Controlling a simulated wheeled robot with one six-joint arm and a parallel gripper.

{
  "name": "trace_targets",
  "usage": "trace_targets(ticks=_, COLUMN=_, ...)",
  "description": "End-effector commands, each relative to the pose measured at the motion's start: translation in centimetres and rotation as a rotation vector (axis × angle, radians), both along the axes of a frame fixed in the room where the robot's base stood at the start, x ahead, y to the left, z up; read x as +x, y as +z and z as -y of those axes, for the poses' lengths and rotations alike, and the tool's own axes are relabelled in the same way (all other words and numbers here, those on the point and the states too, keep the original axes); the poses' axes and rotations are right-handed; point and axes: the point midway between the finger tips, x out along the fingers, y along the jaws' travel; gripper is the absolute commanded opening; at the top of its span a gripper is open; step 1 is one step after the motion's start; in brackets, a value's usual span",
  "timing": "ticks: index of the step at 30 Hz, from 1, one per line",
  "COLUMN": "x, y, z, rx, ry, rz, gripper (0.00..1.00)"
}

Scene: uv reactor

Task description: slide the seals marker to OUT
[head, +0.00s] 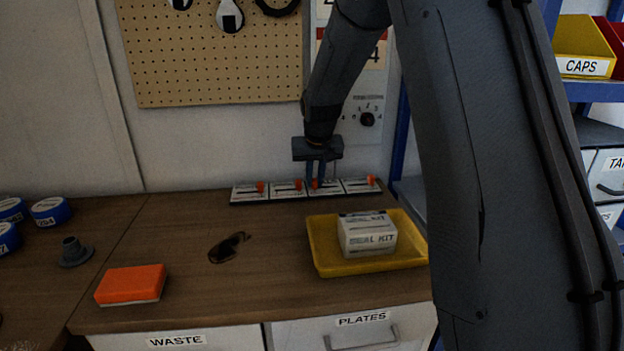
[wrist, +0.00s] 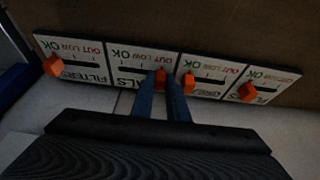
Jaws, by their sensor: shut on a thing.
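My gripper (head: 315,180) reaches down to a row of small white slider plates at the back of the bench. It is shut on the orange seals marker (head: 314,185), which shows between the fingers in the wrist view (wrist: 161,78). The seals plate (wrist: 131,71), its name partly hidden by my fingers, is second from the left in the wrist view, where the lettering is upside down. The marker sits at the slot's OUT end, by the red OUT word (wrist: 155,56).
The filters plate (wrist: 75,60) and two other plates flank it, their orange markers near OK. A yellow tray (head: 325,262) holding a seal kit box (head: 366,236), an orange sponge (head: 131,284) and dark glasses (head: 228,247) lie in front. A pegboard (head: 210,70) hangs behind.

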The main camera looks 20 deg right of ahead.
Motion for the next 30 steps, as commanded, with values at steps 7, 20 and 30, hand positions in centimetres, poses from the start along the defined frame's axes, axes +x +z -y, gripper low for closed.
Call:
trace_targets(ticks=7, x=0.2, y=0.1, z=-0.4, rx=0.003, ry=0.002, rz=0.004, gripper=0.33)
trace_targets(ticks=20, x=-0.4, y=1.5, z=-0.3, rx=0.002, ry=0.000, rz=0.006, gripper=0.33)
trace_targets(ticks=30, x=-2.3, y=6.3, z=-0.7, rx=0.002, ry=0.002, rz=0.006, gripper=0.33)
